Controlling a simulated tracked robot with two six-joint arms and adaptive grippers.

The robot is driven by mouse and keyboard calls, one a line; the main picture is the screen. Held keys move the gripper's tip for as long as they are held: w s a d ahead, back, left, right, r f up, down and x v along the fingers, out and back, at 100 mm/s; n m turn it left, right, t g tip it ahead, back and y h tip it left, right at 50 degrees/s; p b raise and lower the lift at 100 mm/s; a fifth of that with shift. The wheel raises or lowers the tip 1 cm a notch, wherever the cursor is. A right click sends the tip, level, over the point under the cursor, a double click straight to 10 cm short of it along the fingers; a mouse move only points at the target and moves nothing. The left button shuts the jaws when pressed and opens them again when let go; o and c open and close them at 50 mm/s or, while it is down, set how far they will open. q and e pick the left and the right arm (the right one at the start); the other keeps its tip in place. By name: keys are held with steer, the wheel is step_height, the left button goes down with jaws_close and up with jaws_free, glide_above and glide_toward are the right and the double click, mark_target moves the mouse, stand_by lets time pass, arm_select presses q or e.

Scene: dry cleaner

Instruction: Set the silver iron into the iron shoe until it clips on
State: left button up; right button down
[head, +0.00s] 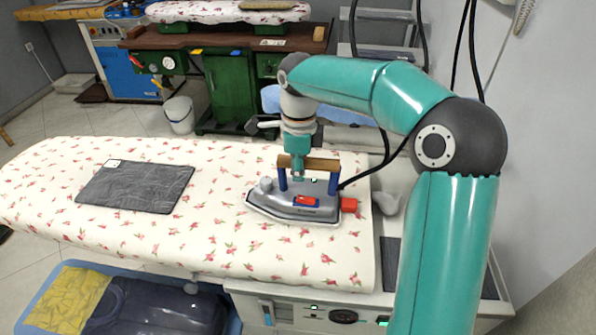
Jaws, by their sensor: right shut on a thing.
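The silver iron (290,208) is over the flowered ironing board, right of its middle, with its nose to the left. It has a wooden handle on blue posts, a red label and a red block at its rear end. My right gripper (298,168) comes down from above and is shut on the wooden handle. I cannot make out the iron shoe as a separate thing. A pale rim shows along the iron's lower edge, and I cannot tell if it is the shoe. The iron's underside is hidden. My left gripper is not in view.
A dark grey folded cloth (135,187) lies on the left of the ironing board (150,245). A black cable runs from the iron's rear. A small grey object (388,203) sits by the board's right end, near a dark pad (390,262).

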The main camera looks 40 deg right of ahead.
steer(key=shift+r+p, duration=3)
steer(key=shift+r, duration=0.65)
